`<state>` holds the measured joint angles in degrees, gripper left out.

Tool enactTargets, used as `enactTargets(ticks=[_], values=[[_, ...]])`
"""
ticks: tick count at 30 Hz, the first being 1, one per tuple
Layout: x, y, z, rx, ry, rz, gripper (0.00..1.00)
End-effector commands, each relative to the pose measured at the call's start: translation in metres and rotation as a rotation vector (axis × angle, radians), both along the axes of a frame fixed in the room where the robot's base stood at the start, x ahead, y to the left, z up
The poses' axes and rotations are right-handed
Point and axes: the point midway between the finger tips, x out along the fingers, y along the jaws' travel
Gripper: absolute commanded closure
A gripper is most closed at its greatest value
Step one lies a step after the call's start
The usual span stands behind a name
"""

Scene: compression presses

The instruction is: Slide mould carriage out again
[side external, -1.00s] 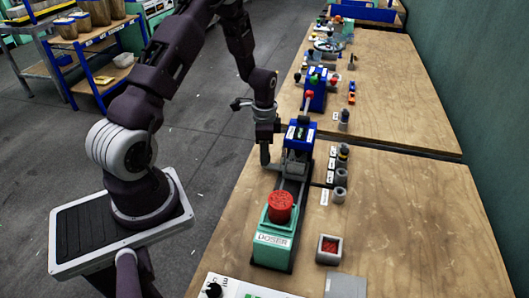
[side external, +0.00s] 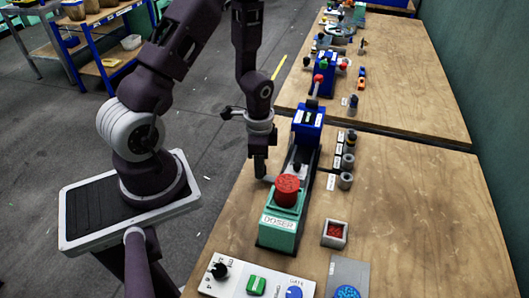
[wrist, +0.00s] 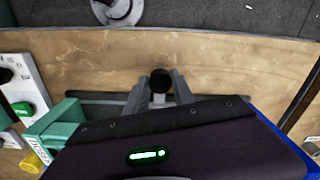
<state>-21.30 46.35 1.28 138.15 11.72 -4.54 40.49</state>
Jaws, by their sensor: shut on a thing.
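My gripper (wrist: 160,88) is shut on the black round knob (wrist: 161,78) of the mould carriage, a grey finger on each side of it in the wrist view. In the side view my gripper (side external: 262,176) is beside the rail, on its left. The dark carriage (side external: 297,168) appears on the rail between the blue press (side external: 308,122) and the green doser (side external: 278,232), clear of the press and close to the doser. In the wrist view the gripper body hides most of the carriage.
The doser has a red top (side external: 287,190). A control panel (side external: 250,284) lies in front of it. Small grey cups (side external: 346,180) and a square box with red contents (side external: 335,232) stand to the right. The table's right side is clear.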

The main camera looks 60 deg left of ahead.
Motion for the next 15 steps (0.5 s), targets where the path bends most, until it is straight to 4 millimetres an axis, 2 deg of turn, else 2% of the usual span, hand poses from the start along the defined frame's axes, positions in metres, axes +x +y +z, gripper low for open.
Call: enactTargets(ticks=[8,9,12,15], values=[[-0.0006,-0.0008,0.0002,0.000,-0.001,0.000,1.00],[-0.0005,-0.0007,0.0002,0.000,-0.001,0.000,0.68],[-0.0004,-0.0007,0.0002,0.000,-0.001,0.000,0.49],[-0.0005,-0.0006,0.0001,0.000,-0.001,0.000,0.48]])
